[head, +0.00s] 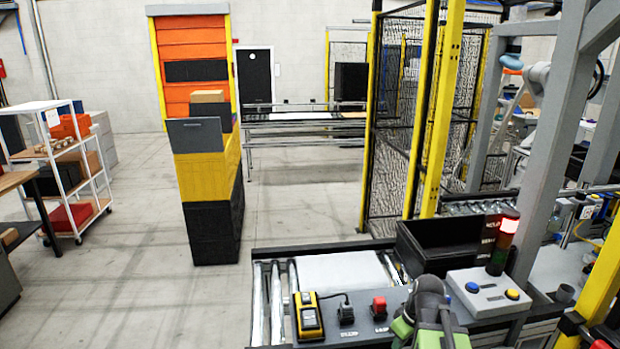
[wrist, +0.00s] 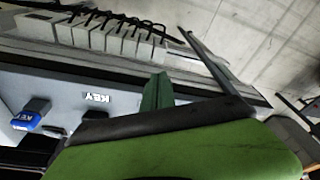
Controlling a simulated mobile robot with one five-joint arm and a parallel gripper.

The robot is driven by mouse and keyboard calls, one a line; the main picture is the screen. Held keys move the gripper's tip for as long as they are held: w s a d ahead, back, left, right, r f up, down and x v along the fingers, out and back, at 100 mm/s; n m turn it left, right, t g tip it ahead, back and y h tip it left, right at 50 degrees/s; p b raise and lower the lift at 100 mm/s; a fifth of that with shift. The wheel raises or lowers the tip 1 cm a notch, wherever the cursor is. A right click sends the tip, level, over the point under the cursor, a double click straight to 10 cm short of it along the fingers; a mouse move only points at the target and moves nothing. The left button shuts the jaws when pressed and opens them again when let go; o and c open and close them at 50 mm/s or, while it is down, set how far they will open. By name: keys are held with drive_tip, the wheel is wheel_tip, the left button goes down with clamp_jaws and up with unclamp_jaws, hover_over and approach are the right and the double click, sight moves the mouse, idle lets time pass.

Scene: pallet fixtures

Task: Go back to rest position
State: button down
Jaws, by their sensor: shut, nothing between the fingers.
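My gripper (wrist: 157,95) shows in the wrist view as a green finger beside a dark and green body. It is shut and empty, over a light grey panel (wrist: 65,95) with a "KEY" label. A blue tagged object (wrist: 30,116) lies on that panel at the left. In the head view, green and dark parts of my arm rise at the bottom, right of centre, in front of the fixture panel (head: 345,332). The fingertips cannot be made out there.
The panel holds a yellow device (head: 307,315), a black plug (head: 346,309) and a red piece (head: 380,306). A button box (head: 490,293), signal lamp (head: 504,240) and black bin (head: 425,248) stand close by on the right.

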drive_tip(key=s+a+f+m+g+h+b, duration=0.1)
drive_tip(key=s+a+f+m+b, duration=0.3)
drive_tip(key=a, duration=0.6)
drive_tip(key=shift+s+a+f+m+g, duration=0.2)
drive_tip(key=shift+f+m+g, duration=0.3)
drive_tip(key=shift+f+m, duration=0.9)
drive_tip(key=shift+f, duration=0.1)
